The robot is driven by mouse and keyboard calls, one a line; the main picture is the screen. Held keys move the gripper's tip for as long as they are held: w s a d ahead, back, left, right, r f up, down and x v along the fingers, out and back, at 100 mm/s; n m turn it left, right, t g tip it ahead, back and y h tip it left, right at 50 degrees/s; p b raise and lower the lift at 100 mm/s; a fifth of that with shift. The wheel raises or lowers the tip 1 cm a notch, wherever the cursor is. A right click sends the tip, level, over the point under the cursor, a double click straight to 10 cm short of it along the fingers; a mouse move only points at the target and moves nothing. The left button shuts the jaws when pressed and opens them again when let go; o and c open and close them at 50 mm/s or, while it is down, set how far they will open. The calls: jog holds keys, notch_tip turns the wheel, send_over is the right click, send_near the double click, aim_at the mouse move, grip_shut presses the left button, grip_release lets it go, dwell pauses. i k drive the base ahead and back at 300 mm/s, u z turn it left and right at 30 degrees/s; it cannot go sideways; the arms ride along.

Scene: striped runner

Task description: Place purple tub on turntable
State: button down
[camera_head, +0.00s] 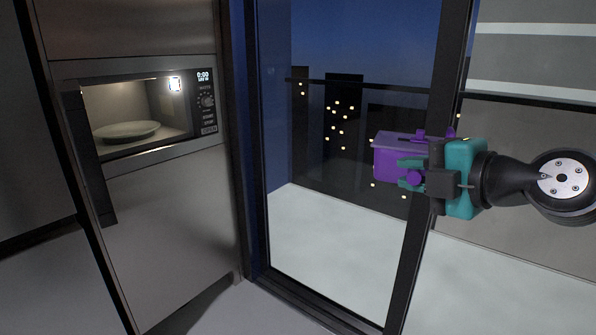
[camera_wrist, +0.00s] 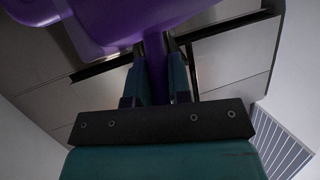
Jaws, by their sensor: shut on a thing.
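The purple tub (camera_head: 398,158) is held in the air at the right of the head view, in front of the glass door's frame. My gripper (camera_head: 412,172) is shut on it. In the wrist view the tub (camera_wrist: 130,20) fills the top, and my gripper's fingers (camera_wrist: 160,80) close on a purple part of it. The turntable (camera_head: 128,130) is a pale round plate inside the lit microwave at the left. The microwave's cavity is open to view and nothing rests on the turntable. The tub is well apart from it.
The microwave (camera_head: 207,100) is built into a tall steel cabinet (camera_head: 180,200). A dark panel, seemingly its opened door (camera_head: 92,150), stands at the cavity's left edge. A glass door with a dark frame (camera_head: 432,130) is between cabinet and arm. Pale floor (camera_head: 340,235) shows through the glass.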

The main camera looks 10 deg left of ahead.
aim_at(125, 129)
jog(key=u, duration=0.45)
jog(key=i, duration=1.7)
jog(key=u, duration=0.95)
jog(key=i, duration=1.15)
jog(key=u, duration=0.4)
